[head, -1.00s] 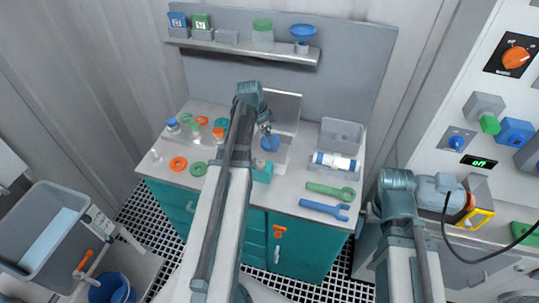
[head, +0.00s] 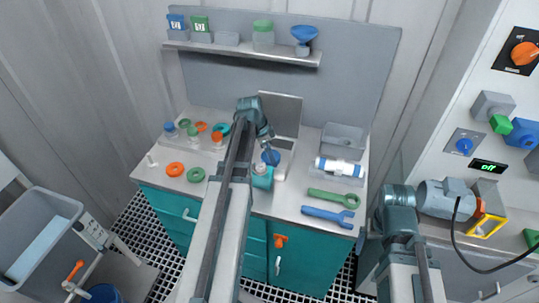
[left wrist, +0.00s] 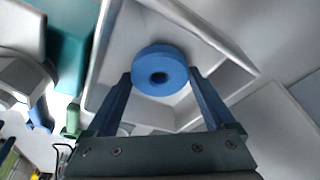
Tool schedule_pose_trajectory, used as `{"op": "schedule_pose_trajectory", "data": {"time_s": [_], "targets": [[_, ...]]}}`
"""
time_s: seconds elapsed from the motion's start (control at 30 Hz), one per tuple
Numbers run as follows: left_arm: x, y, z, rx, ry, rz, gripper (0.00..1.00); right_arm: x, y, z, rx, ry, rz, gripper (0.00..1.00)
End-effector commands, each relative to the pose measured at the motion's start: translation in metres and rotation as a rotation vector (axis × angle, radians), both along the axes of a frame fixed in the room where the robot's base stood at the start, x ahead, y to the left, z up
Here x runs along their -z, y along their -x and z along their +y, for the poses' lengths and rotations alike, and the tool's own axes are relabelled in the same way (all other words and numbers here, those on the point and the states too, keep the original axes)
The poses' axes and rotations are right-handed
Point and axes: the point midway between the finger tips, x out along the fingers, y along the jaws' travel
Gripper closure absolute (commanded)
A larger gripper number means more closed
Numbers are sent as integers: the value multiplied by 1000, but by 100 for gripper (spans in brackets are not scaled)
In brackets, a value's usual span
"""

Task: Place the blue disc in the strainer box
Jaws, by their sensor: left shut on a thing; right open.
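The blue disc (head: 271,156), a thick ring with a centre hole, is gripped between the two fingers of my left gripper (head: 266,137). In the left wrist view the blue disc (left wrist: 160,72) shows flat to the camera, with the pale grey walls of the open strainer box (left wrist: 222,62) around and behind it. In the head view the strainer box (head: 285,146) stands on the bench with a grey panel upright behind it. I cannot tell whether the disc touches the box floor. My right gripper (head: 377,222) is open, largely hidden by its wrist at the bench's right side.
A teal block (head: 262,178) stands in front of the box. A green wrench (head: 333,198) and a blue wrench (head: 327,215) lie to the right, below a white cylinder (head: 341,167) and grey bin (head: 344,140). Several rings and small vessels sit at left. A shelf (head: 240,50) hangs above.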

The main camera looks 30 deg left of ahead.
Motion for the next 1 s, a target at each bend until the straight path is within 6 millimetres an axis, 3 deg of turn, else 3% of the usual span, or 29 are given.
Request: {"op": "schedule_pose_trajectory", "data": {"time_s": [0.07,0.1,0.17,0.63,1.0], "targets": [[4,0,0,0,0,0,71,4,0,0,0,0,0,0],[3,0,0,0,0,0,9,3,0,0,0,0,0,0],[2,0,0,0,0,0,0,3,0,0,0,0,0,0],[-7,1,1,0,0,0,0,-7,0,0,0,0,0,0],[-55,10,8,0,0,0,0,-55,0,0,0,0,0,0]]}}
